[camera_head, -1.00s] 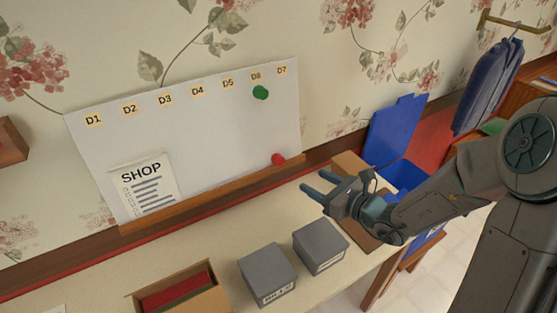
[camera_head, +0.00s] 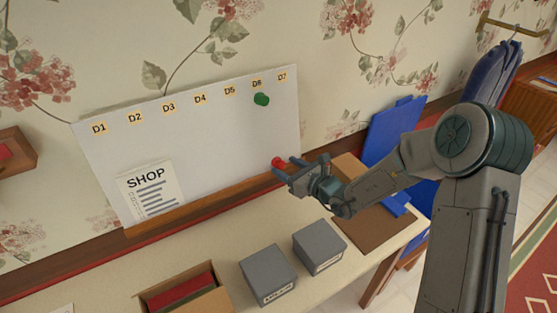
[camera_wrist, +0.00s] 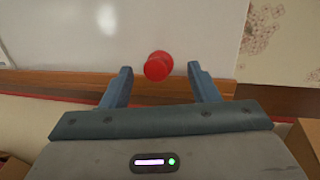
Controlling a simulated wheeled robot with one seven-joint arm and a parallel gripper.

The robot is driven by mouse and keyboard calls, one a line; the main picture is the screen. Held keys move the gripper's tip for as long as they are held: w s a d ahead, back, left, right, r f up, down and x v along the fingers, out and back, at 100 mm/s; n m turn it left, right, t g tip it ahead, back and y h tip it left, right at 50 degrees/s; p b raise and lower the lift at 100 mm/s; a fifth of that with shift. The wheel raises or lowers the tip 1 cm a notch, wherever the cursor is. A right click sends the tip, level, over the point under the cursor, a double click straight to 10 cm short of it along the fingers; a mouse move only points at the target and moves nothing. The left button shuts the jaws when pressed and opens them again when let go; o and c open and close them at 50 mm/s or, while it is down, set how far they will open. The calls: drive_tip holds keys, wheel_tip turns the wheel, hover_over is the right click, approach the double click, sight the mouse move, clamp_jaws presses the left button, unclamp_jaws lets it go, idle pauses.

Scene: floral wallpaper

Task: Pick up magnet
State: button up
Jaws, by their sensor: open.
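A red magnet (camera_head: 278,162) is on the lower right of the whiteboard (camera_head: 200,140). It also shows in the wrist view (camera_wrist: 158,66), between and slightly beyond my fingertips. A green magnet (camera_head: 261,99) is on the board under the D6 label. My gripper (camera_head: 284,168) is open and empty, close in front of the red magnet. In the wrist view my two fingers (camera_wrist: 159,72) point at the board on either side of the red magnet, with a gap on each side.
A wooden ledge (camera_head: 225,203) runs along the board's bottom. A SHOP paper (camera_head: 148,190) is at the board's lower left. Two grey boxes (camera_head: 268,273) (camera_head: 319,246) and an open carton (camera_head: 190,295) stand on the table. A blue panel (camera_head: 392,130) leans at right.

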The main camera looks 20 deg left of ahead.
drive_tip(key=shift+x, duration=0.8)
drive_tip(key=shift+c, duration=0.3)
drive_tip(key=c, duration=1.1)
drive_tip(key=shift+r, duration=0.25)
clamp_jaws()
